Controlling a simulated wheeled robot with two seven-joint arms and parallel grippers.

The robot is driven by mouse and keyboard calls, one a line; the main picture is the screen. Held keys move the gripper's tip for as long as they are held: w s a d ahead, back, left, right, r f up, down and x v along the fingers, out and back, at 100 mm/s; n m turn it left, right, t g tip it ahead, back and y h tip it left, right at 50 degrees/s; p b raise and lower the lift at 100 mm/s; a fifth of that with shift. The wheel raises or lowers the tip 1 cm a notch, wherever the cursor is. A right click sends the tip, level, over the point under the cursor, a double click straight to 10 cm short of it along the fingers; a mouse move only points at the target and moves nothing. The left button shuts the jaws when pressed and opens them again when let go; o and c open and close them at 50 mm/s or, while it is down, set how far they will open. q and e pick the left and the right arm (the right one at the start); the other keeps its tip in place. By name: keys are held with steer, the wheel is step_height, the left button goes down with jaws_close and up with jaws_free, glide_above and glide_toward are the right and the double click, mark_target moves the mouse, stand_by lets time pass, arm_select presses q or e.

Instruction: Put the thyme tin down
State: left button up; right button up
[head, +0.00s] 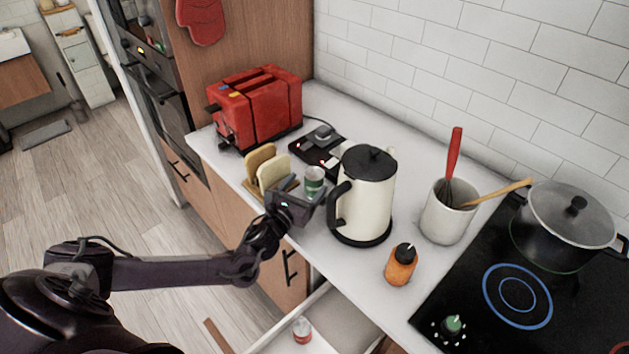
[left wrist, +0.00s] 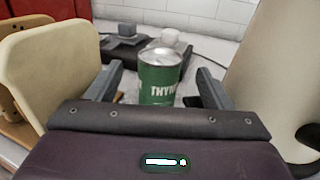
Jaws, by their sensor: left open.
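The thyme tin (head: 314,181) is green with a pale metal lid and stands upright on the white counter, between the bread slices and the kettle. In the left wrist view the tin (left wrist: 161,78) shows the letters "THYM" and sits between the two fingers. My left gripper (head: 308,196) is open, its fingers (left wrist: 158,88) apart on either side of the tin, with a gap visible on each side. The tin's base is partly hidden by the gripper body. My right gripper is not in view.
A cream kettle (head: 366,200) stands close to the right of my left gripper. Bread slices in a rack (head: 268,172) stand close to the left. A red toaster (head: 258,107) and a black scale-like device (head: 318,146) are behind. An open drawer (head: 345,318) lies below the counter edge.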

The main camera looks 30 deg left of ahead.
arm_select(q)
steer(key=shift+w, duration=1.45)
steer(key=c, duration=1.1)
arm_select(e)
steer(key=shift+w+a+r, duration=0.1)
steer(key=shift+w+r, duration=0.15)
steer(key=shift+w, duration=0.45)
